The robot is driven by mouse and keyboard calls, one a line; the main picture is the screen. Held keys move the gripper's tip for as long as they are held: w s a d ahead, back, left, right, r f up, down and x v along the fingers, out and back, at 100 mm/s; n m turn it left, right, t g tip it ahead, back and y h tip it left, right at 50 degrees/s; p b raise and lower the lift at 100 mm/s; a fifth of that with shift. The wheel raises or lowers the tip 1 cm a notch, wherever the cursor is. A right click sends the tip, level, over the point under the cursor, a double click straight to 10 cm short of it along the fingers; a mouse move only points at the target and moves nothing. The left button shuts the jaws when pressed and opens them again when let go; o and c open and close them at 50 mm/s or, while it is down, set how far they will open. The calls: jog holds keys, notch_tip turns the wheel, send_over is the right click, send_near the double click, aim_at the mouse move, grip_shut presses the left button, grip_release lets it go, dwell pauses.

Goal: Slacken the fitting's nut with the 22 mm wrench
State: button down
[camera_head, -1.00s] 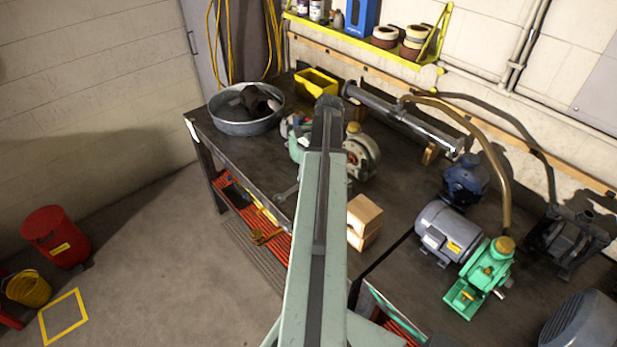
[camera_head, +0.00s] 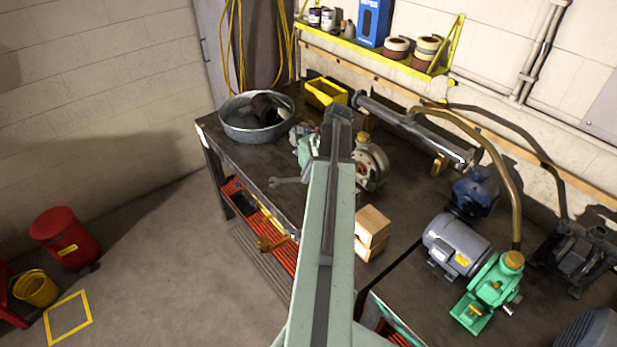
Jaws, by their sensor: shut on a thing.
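A grey wrench (camera_head: 287,181) shows at the front edge of the bench, its open end pointing left. Its other end runs behind my pale green arm, where my gripper's jaws are hidden. The wrench moves with my arm, so my gripper is shut on it. Its size mark cannot be read. I cannot pick out the fitting's nut. A green and grey pump-like machine (camera_head: 370,165) stands on the bench just beyond my arm, partly covered by it. A long grey cylinder (camera_head: 415,128) lies on wooden supports behind it.
A round metal pan (camera_head: 240,125) and a yellow bin (camera_head: 325,92) stand at the bench's far left. Wooden blocks (camera_head: 372,225), a grey motor (camera_head: 455,245) and a green pump (camera_head: 490,290) stand to the right.

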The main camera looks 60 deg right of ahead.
jog(key=d+m, duration=0.1)
jog(key=w+d+m+h, duration=0.1)
jog(key=m, duration=0.1)
jog(key=w+d+m, duration=0.1)
jog(key=shift+d+m+t+h, duration=0.15)
jog(key=shift+m+t+h, duration=0.15)
jog(key=shift+t, duration=0.1)
jog(key=shift+f, duration=0.1)
jog(key=shift+f+b, duration=0.95)
jog(key=shift+b, duration=0.1)
jog(key=shift+f, duration=0.15)
jog(key=shift+f+b, duration=0.55)
jog(key=shift+b, duration=0.15)
